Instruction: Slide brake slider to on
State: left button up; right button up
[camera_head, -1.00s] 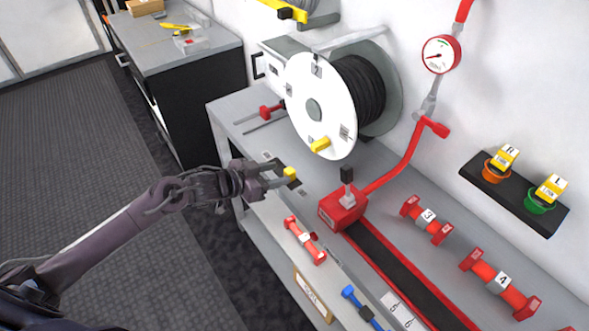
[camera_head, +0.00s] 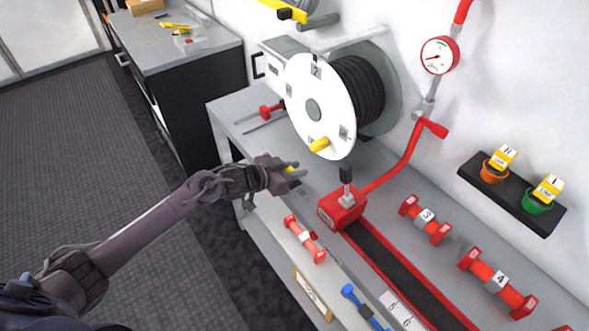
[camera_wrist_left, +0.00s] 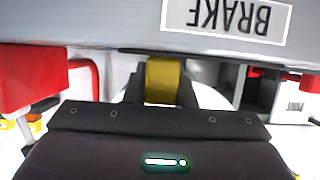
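The brake slider (camera_head: 289,169) is a small yellow knob at the front of the grey bench, below the reel. In the head view it is partly hidden by the fingers of my left gripper (camera_head: 297,171). In the left wrist view, the yellow knob (camera_wrist_left: 162,80) sits between the two dark fingers, which lie close against both its sides. A white BRAKE label (camera_wrist_left: 228,18) shows upside down above it in that view. My right gripper is not in view.
The white hose reel (camera_head: 312,105) with a yellow handle stands behind the gripper. A red lever box (camera_head: 340,208) is to its right. Red dumbbell-shaped pieces (camera_head: 304,238) and a blue one (camera_head: 362,305) lie along the front. Dark floor is open to the left.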

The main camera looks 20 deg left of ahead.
aim_at(281, 157)
pick_arm(q)
grip_shut()
jog(key=w+a+b, duration=0.1)
jog(key=w+a, duration=0.1)
jog(key=w+a+b, duration=0.1)
jog(key=w+a, duration=0.1)
jog(key=a, duration=0.1)
jog(key=shift+f+b, duration=0.1)
jog(key=shift+b, duration=0.2)
jog(key=shift+r, duration=0.25)
jog(key=o, duration=0.6)
grip_release()
jog(key=shift+a+f, duration=0.15)
